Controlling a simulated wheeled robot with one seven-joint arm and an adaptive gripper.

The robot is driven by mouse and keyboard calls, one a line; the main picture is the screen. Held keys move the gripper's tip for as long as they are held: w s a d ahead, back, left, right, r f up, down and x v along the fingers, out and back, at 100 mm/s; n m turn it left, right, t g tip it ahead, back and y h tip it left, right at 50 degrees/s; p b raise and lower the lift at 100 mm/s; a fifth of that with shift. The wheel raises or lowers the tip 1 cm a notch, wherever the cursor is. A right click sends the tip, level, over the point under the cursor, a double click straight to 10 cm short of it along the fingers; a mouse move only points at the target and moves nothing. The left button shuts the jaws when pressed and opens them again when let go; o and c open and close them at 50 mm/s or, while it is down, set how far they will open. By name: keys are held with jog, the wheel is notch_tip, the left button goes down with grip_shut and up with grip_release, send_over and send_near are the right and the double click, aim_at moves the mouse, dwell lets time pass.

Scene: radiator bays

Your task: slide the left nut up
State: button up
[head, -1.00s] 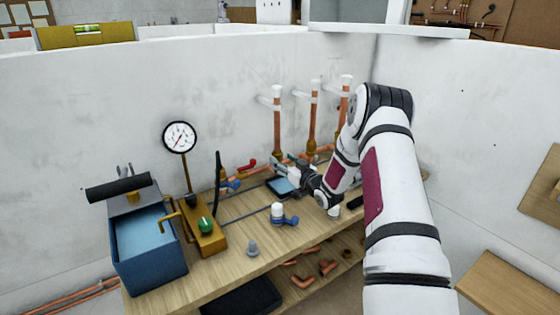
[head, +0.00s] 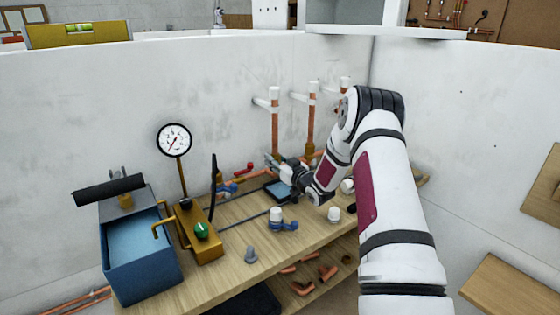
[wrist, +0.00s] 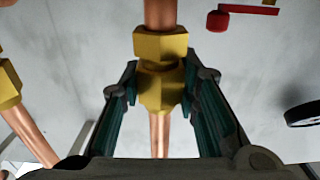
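The left copper pipe (head: 275,127) stands at the back of the bench, with brass at its foot partly hidden by my gripper. In the wrist view, which looks upside down, the brass nut (wrist: 161,90) sits on this pipe between my fingers. A second brass piece (wrist: 160,43) is right against it, above it in the picture. My gripper (wrist: 161,85) has one finger on each side of the nut, and both appear to touch it. In the head view my gripper (head: 274,161) is at the left pipe's foot. The exact finger contact is hard to see.
Two more copper pipes (head: 311,125) stand to the right. A red-handled valve (head: 243,168) and a pressure gauge (head: 174,140) on a blue test pump (head: 140,252) are to the left.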

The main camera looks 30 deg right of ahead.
aim_at(277, 140)
jog(key=shift+r+p, duration=1.5)
jog(key=shift+r, duration=2.55)
jog(key=o, duration=1.1)
jog(key=shift+f, duration=0.1)
jog(key=shift+c, duration=0.2)
jog(key=s+p, duration=0.4)
jog(key=s, duration=0.3)
jog(key=shift+d, duration=0.1)
